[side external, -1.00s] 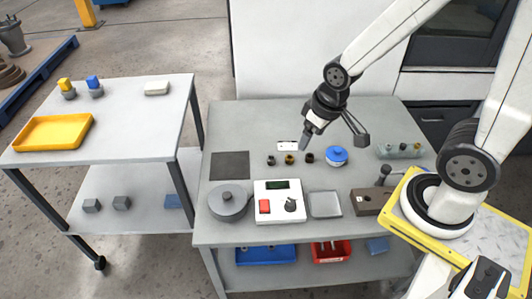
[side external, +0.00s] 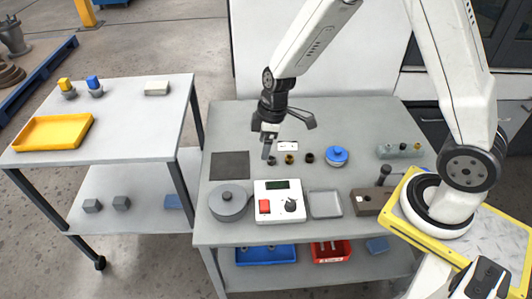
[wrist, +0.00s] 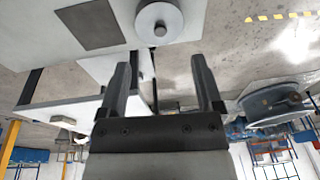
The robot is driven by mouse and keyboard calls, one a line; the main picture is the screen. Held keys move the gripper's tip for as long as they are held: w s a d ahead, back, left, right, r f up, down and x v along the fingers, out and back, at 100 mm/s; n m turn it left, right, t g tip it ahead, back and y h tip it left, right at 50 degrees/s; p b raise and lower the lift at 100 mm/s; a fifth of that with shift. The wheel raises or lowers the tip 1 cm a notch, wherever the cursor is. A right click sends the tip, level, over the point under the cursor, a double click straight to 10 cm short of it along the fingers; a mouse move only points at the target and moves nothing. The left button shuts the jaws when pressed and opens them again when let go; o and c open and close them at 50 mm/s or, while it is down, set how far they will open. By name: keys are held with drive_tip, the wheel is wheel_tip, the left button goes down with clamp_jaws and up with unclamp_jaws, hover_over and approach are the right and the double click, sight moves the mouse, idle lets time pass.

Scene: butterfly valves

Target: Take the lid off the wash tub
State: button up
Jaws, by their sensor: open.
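The wash tub appears to be the round grey tub (side external: 230,211) at the front left of the grey bench. Its flat grey lid (side external: 227,194) is on top, with a small dark knob in the middle. The lid also shows at the top of the wrist view (wrist: 160,17), with its knob facing the camera. My gripper (side external: 267,150) is above the bench, behind and to the right of the tub, apart from it. In the wrist view its two fingers (wrist: 162,68) are spread with nothing between them.
A white control box (side external: 279,201) stands right beside the tub. A dark square mat (side external: 230,165) lies behind it. Several small fittings, a blue-topped round item (side external: 337,156) and a grey tray (side external: 325,204) are further right. A side table (side external: 120,125) stands to the left.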

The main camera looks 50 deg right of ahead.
sight(227, 194)
drive_tip(key=w+a+f+n+y, duration=0.1)
drive_tip(key=w+f+n, duration=0.1)
drive_tip(key=f+n, duration=0.1)
drive_tip(key=w+a+f+n, duration=0.2)
drive_tip(key=w+f+n, duration=0.1)
drive_tip(key=f, duration=0.2)
drive_tip(key=w+a+f+n+g+y, duration=0.1)
drive_tip(key=w+f+n, duration=0.1)
drive_tip(key=f+n, duration=0.1)
drive_tip(key=shift+w+a+f+y, duration=0.2)
drive_tip(key=shift+a+f+y, duration=0.15)
drive_tip(key=shift+f, duration=0.35)
drive_tip(key=shift+a+f, duration=0.1)
drive_tip(key=shift+x, duration=1.15)
drive_tip(key=shift+x, duration=2.65)
drive_tip(key=shift+w, duration=0.15)
clamp_jaws()
